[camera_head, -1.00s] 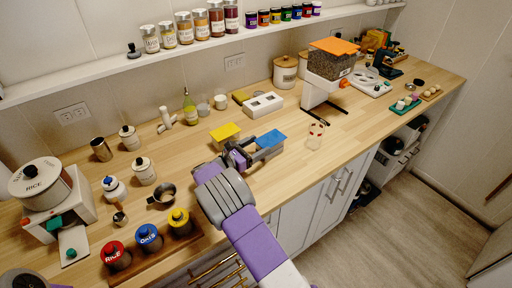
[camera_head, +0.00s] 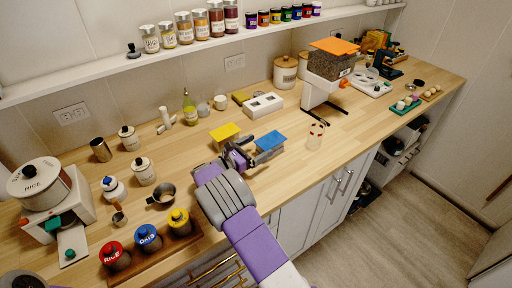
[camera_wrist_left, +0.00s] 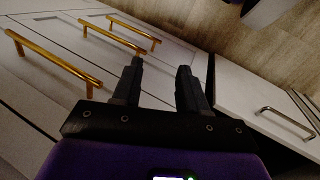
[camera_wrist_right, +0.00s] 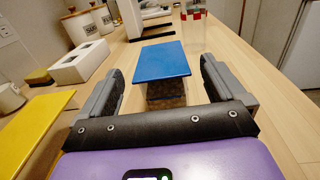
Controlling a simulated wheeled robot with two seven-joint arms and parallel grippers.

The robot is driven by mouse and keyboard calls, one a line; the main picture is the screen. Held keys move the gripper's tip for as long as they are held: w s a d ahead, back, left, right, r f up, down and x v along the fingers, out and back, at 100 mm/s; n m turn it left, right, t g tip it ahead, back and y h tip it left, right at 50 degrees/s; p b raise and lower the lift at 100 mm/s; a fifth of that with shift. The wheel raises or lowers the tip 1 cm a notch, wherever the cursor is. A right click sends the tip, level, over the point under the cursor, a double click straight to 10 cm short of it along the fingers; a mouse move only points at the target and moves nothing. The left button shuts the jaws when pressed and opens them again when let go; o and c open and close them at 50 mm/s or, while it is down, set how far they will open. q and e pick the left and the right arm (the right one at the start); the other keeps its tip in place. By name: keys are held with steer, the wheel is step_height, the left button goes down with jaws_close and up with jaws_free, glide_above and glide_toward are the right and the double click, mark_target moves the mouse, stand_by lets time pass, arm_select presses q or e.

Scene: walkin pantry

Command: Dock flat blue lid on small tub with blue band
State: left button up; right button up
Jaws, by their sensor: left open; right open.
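The flat blue lid (camera_head: 270,140) lies level over a small box-like tub (camera_wrist_right: 165,96) with brownish contents, near the counter's middle. The lid (camera_wrist_right: 162,62) also shows in the right wrist view. I cannot make out a blue band on the tub or tell whether the lid is fully seated. My right gripper (camera_head: 246,153) is open, just left of the lid and tub. In the right wrist view its fingers stand apart on either side of the tub's near end, holding nothing. My left gripper (camera_wrist_left: 160,67) is open and empty, low in front of the cabinet doors.
A yellow lid (camera_head: 225,131) lies left of the blue one. A white box with openings (camera_head: 263,105) stands behind, and a clear glass with red marks (camera_head: 315,136) to the right. A dispenser (camera_head: 328,72) stands farther back. The counter's front edge is close.

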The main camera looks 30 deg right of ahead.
steer(key=shift+a+r, duration=0.25)
steer(key=shift+a, duration=0.05)
steer(key=a, duration=0.4)
steer(key=s+a, duration=0.1)
steer(key=a, duration=0.2)
steer(key=shift+s+f, duration=0.1)
steer(key=shift+d, duration=0.1)
